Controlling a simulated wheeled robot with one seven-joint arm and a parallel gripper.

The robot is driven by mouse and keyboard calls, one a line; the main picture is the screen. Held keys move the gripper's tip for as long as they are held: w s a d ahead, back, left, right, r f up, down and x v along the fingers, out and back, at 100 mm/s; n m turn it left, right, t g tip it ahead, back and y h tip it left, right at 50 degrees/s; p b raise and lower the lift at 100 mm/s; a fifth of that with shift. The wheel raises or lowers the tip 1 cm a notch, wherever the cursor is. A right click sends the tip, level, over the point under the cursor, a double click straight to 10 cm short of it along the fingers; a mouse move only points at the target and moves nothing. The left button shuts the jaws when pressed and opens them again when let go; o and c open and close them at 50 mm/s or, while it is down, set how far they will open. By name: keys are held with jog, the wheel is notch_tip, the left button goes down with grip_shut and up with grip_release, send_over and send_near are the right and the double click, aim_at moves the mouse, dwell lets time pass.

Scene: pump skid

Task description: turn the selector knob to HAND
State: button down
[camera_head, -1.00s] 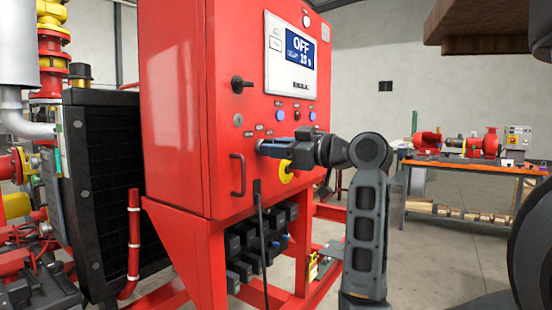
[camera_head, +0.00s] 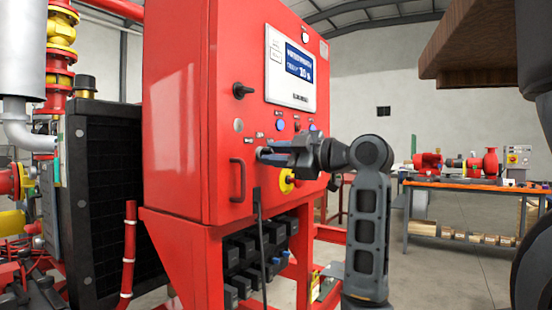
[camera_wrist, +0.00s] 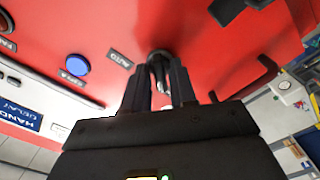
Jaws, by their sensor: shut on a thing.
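The selector knob (camera_wrist: 160,66) is a black knob on the red panel (camera_wrist: 210,50) in the wrist view. It sits between the two fingertips of my gripper (camera_wrist: 159,88), which is shut on it. An AUTO label (camera_wrist: 119,59) is beside the knob. In the head view my gripper (camera_head: 268,154) reaches the cabinet front from the right, and its fingers hide most of the knob. The display (camera_head: 299,64) is lit blue above. In the wrist view, the display (camera_wrist: 20,115) shows HAND, seen rotated.
A blue button (camera_wrist: 75,65) is close to the AUTO label. A black rotary handle (camera_head: 242,90), a door handle (camera_head: 237,180) and a yellow-ringed knob (camera_head: 287,181) are also on the cabinet. A workbench (camera_head: 470,187) stands at the right. A brown overhang (camera_head: 490,45) is at the upper right.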

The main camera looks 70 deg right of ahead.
dwell(0.3)
jog(key=c, duration=1.2)
grip_release()
jog(key=shift+o, duration=0.2)
jog(key=v, duration=0.7)
jog(key=shift+s, duration=0.4)
